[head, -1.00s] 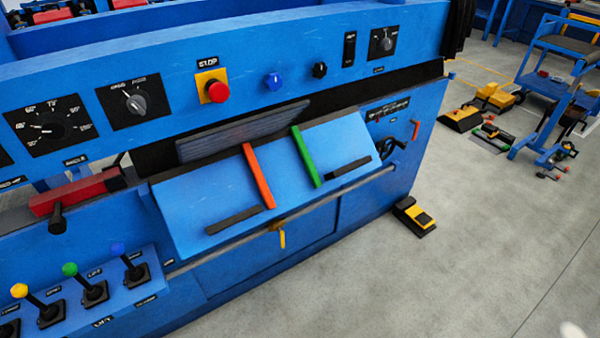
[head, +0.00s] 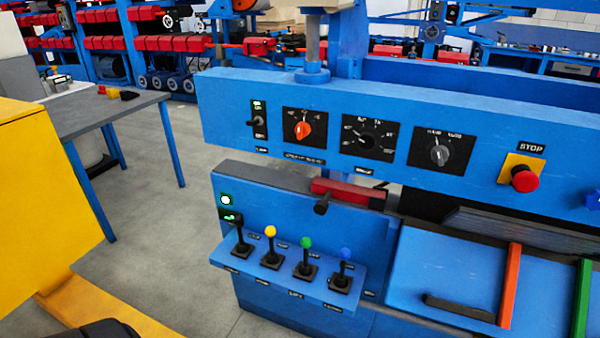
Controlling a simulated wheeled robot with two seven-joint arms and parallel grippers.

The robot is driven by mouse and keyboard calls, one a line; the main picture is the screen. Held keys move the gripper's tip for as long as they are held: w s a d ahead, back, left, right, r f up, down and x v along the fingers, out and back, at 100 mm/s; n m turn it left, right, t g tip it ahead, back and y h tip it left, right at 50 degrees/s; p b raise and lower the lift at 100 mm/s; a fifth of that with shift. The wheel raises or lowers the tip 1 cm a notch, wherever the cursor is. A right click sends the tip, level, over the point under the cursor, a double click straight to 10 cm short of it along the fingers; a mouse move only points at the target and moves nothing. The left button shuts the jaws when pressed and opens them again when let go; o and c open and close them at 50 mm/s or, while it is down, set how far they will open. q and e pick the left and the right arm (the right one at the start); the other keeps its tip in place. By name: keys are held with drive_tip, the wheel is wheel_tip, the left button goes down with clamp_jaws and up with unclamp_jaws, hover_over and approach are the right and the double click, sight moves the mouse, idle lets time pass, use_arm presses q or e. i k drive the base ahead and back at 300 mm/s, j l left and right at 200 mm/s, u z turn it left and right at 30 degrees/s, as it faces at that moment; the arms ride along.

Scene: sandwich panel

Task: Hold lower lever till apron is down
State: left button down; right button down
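A row of levers stands on a blue shelf (head: 216,257) at the front of the blue machine. One has a black top (head: 238,235), one a yellow knob (head: 270,232), one a green knob (head: 306,243) and one a blue knob (head: 345,254). All look roughly upright. Their small labels are too blurred to read, so I cannot tell which is the lower lever. A sloping blue panel (head: 440,265), possibly the apron, is at the lower right with an orange bar (head: 510,285) and a green bar (head: 580,300). Neither gripper is in view.
Above are dials (head: 370,138), a red stop button (head: 524,180) and a red block with a black handle (head: 347,192). A grey table (head: 110,115) stands behind left. A large yellow body (head: 45,190) fills the left edge. Bare floor (head: 175,240) lies between it and the machine.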

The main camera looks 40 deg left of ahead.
sight(238, 220)
drive_tip(key=u, duration=1.9)
